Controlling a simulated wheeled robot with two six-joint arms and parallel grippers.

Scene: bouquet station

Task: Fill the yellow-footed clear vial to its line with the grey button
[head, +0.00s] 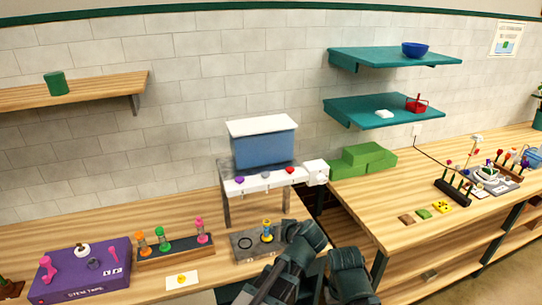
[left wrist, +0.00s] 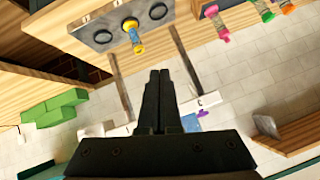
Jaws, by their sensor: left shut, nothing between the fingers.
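The yellow-footed clear vial (head: 267,231) stands upright on a grey plate (head: 240,256) in front of the dispenser; it also shows in the left wrist view (left wrist: 135,36). Its line and fill level are too small to tell. The grey button (head: 265,175) sits between a purple button (head: 239,180) and a red button (head: 290,170) on the dispenser's white bar. My left gripper (left wrist: 160,72) is shut and empty. In the head view it is at the dark arm end (head: 303,235), right of the vial and below the buttons. My right gripper cannot be made out.
The dispenser with its blue tank (head: 264,150) stands on legs against the wall. A wooden rack (head: 175,253) with orange, green and pink-ended vials and a purple box (head: 80,275) are to the left. Green blocks (head: 362,160) lie right of the dispenser, on another counter.

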